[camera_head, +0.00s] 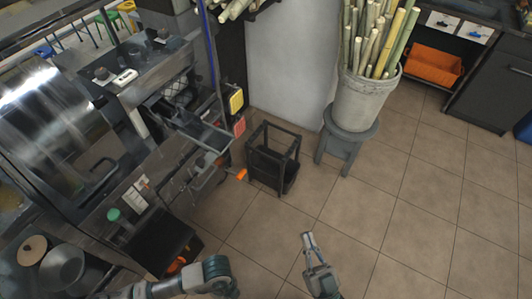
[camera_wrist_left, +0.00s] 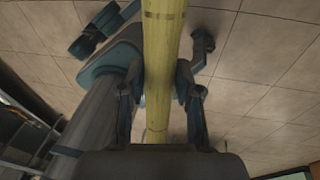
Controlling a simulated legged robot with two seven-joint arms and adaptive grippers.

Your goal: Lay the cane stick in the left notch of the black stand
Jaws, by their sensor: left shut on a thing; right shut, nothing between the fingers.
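The cane stick (camera_wrist_left: 158,70) is yellow-green with darker rings. In the left wrist view it runs lengthwise from the top edge down between the fingers of my left gripper (camera_wrist_left: 160,92), which is shut on it. My left arm shows at the bottom left of the head view, but its fingers and the cane stick cannot be made out there. The black stand (camera_head: 272,180) is an open frame on the floor near the middle of the head view; its notches are too small to tell. My right gripper (camera_head: 308,238) is shut and empty, in front of and to the right of the stand.
A metal press machine (camera_head: 55,125) and its bench fill the left side. A pale bucket (camera_head: 362,103) full of canes stands on a grey stool (camera_head: 345,145) behind and right of the stand. An orange bin (camera_head: 433,66) sits at the back right. Tiled floor is free at the right front.

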